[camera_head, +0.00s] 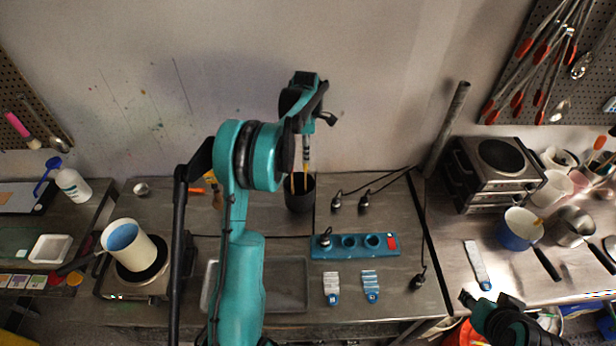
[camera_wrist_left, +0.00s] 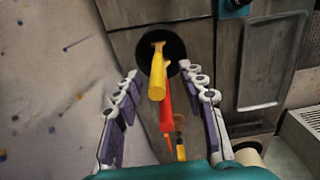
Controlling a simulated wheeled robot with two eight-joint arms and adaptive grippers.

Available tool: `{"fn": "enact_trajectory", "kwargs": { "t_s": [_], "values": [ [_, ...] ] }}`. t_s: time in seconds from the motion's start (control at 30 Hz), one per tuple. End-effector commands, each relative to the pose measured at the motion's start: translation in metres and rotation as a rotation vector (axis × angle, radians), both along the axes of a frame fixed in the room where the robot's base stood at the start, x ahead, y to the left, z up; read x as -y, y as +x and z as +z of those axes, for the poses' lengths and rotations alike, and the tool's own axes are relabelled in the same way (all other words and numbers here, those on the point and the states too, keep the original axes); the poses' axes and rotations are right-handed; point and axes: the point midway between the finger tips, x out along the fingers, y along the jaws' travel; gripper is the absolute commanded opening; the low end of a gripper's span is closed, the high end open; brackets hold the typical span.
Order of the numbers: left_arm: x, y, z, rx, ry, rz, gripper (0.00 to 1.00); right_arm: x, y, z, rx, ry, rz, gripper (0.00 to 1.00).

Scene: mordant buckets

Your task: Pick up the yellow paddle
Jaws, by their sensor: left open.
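The yellow paddle (camera_wrist_left: 157,80) stands with its handle up in a dark round container (camera_wrist_left: 172,48) in the left wrist view. The black container (camera_head: 300,198) is also in the head view, at the back of the middle table. My left gripper (camera_head: 308,122) is above it, pointing down. In the left wrist view my left gripper (camera_wrist_left: 158,76) is open, its fingers spread on both sides of the yellow handle, with visible gaps. A red handle (camera_wrist_left: 166,112) sits close beside the yellow one. My right gripper (camera_head: 492,305) is dark and partly visible at the lower right; its jaws are unclear.
A blue socket block (camera_head: 353,247) and two small tagged strips lie to the right of the container. A white pot (camera_head: 128,244) stands on a burner at left. A grey tray (camera_head: 285,285) is partly behind my arm. A hotplate stack (camera_head: 495,165) stands on the right table.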

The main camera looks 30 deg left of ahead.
Motion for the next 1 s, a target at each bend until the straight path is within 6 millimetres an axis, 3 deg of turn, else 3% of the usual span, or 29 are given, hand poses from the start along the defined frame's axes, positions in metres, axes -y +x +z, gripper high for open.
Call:
{"fn": "enact_trajectory", "kwargs": {
  "t_s": [0.33,0.63,0.67,0.8,1.0],
  "values": [
    [-0.004,0.003,-0.048,0.001,0.001,-0.002,0.41,0.0,0.0,0.004,0.0,0.0,0.0,0.4],
    [-0.004,0.003,-0.056,0.001,0.001,-0.002,0.41,0.0,0.0,0.004,0.0,0.0,0.0,0.4],
    [-0.004,0.003,-0.056,0.001,0.001,-0.002,0.38,0.0,0.0,0.004,0.0,0.0,0.0,0.4],
    [-0.004,0.003,-0.055,0.001,0.001,-0.002,0.01,0.0,0.0,0.004,0.0,0.0,0.0,0.4],
    [-0.004,0.003,-0.055,0.001,0.001,-0.002,0.0,0.0,0.0,0.004,0.0,0.0,0.0,0.4]
  ]
}}
